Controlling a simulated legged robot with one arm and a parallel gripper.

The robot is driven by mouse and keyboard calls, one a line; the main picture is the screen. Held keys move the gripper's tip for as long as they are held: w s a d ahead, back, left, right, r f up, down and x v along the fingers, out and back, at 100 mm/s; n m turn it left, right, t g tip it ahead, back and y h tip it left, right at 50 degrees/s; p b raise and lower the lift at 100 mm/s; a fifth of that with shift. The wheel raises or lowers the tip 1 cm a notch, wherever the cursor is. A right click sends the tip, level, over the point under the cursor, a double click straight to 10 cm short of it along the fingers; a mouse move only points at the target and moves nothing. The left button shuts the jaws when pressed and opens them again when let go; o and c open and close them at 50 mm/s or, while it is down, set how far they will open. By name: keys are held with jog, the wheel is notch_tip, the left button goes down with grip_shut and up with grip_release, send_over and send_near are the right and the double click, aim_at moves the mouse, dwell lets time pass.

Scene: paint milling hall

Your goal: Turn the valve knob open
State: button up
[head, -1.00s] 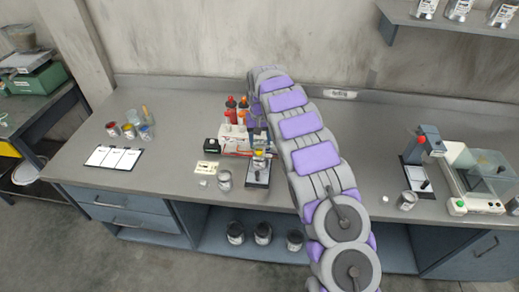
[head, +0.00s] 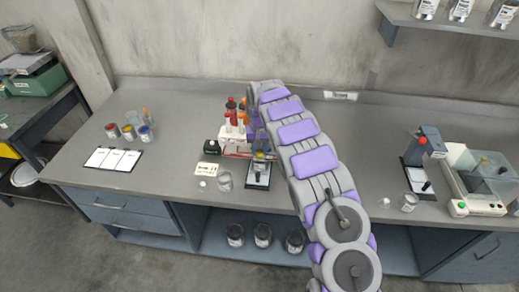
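A small stand (head: 258,182) with a black base and pale plate is on the grey bench, left of my arm. A small yellow part shows at its top, beside the end of my arm. I cannot make out a valve knob clearly; the upper part of this stand is largely covered. My arm reaches over the bench and bends down at its far end. My gripper (head: 259,151) is low near the top of the stand, too small and too covered to show its fingers or any contact.
A white rack (head: 231,134) with red- and orange-capped bottles stands behind the stand. A red-topped stand (head: 423,140) and a balance (head: 480,180) are at right.

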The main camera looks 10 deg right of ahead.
jog(key=c, duration=0.5)
jog(key=shift+n+p, duration=0.4)
jog(key=shift+r+n+p, duration=0.1)
jog(key=shift+n+p, duration=0.65)
jog(key=shift+n, duration=0.25)
jog(key=n+p, duration=0.3)
jog(key=n, duration=0.1)
jog(key=shift+n, duration=0.3)
jog(key=n+p, duration=0.3)
jog(key=n, duration=0.2)
jog(key=n+p, duration=0.2)
jog(key=n, duration=0.3)
jog(key=shift+p, duration=0.3)
jog(key=shift+n, duration=0.4)
